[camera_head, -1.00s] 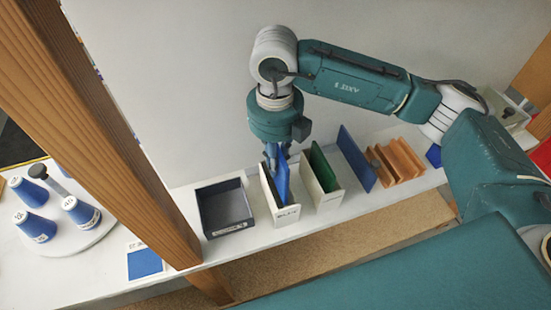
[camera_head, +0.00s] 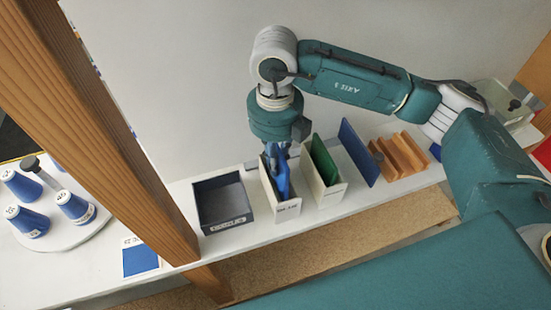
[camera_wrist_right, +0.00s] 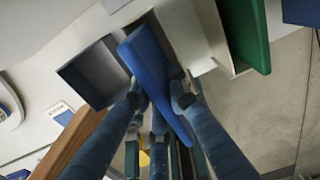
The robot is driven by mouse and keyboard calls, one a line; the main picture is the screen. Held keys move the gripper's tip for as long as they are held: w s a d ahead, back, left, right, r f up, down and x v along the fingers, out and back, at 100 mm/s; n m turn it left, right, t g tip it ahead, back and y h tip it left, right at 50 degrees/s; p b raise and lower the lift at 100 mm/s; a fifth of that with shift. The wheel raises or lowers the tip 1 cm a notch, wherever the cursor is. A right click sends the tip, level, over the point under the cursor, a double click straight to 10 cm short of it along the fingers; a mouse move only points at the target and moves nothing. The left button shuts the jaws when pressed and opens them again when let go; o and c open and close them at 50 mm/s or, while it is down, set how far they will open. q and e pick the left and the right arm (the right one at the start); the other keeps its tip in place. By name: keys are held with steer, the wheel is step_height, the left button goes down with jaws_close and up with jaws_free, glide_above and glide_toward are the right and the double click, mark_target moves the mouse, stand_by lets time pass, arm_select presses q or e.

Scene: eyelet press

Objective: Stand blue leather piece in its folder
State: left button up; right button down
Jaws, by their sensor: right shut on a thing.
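The blue leather piece (camera_head: 283,182) stands upright between the walls of the left white folder (camera_head: 288,208), its top showing above the folder. My right gripper (camera_head: 277,162) points down over this folder and is shut on the piece. In the right wrist view the piece (camera_wrist_right: 148,62) runs between the two fingertips (camera_wrist_right: 158,95), with the white folder (camera_wrist_right: 184,38) around or behind it. Whether its lower edge touches the folder's bottom is hidden. My left gripper is not in view.
A second white folder (camera_head: 329,196) holds a green piece (camera_head: 323,160). A dark open tray (camera_head: 222,215) stands left of the folders. To the right are a blue panel (camera_head: 358,153) and a wooden rack (camera_head: 404,158). A wooden post (camera_head: 110,120) crosses the left side.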

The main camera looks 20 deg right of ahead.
steer(key=c, duration=1.6)
jaws_free()
step_height(320, 180, up, 12)
steer(key=shift+r, duration=0.1)
